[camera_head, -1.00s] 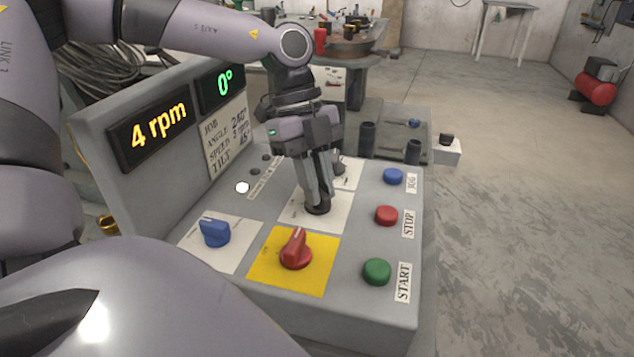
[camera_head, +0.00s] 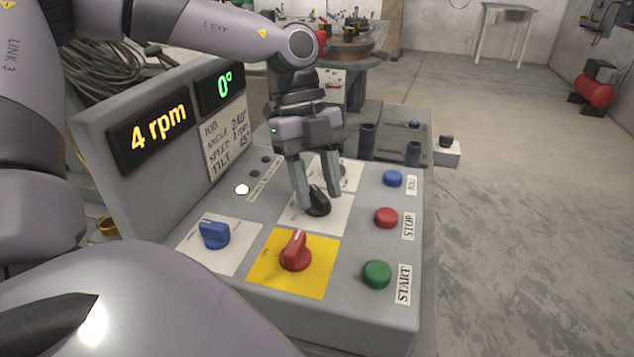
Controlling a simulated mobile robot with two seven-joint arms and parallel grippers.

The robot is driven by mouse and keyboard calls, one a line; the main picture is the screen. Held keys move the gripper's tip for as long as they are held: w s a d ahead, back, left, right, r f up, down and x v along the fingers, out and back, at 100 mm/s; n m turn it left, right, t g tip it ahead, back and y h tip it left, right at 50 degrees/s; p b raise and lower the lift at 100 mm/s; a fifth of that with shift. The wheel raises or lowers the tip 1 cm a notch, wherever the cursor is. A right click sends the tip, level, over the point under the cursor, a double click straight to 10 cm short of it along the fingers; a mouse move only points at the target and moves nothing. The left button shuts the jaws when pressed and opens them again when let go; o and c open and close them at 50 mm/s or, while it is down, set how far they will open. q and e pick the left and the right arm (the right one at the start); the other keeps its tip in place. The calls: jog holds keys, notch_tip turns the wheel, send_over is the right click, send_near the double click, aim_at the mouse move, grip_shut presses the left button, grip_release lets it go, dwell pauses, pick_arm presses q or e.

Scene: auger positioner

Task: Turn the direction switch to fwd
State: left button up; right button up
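A control panel (camera_head: 345,290) holds several rotary knobs. A black knob (camera_head: 317,203) sits on a white plate, its pointer ridge slanting up and to the left. My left gripper (camera_head: 320,198) points down at this knob; its fingers are apart, one on each side of it. I cannot tell whether they touch it. A blue knob (camera_head: 214,235) sits on another white plate, and a red knob (camera_head: 295,252) on a yellow plate. The plate lettering is too small to read, so I cannot confirm which knob is the direction switch. My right gripper is not in view.
Blue (camera_head: 393,178), red (camera_head: 386,217) and green (camera_head: 376,274) buttons line the panel's right side. The upright display (camera_head: 153,130) reads 4 rpm and 0°. A small white lamp (camera_head: 242,189) is lit. Open floor lies to the right.

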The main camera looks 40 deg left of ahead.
pick_arm(q)
jog(key=v, duration=0.7)
jog(key=shift+p, duration=0.4)
dwell(0.3)
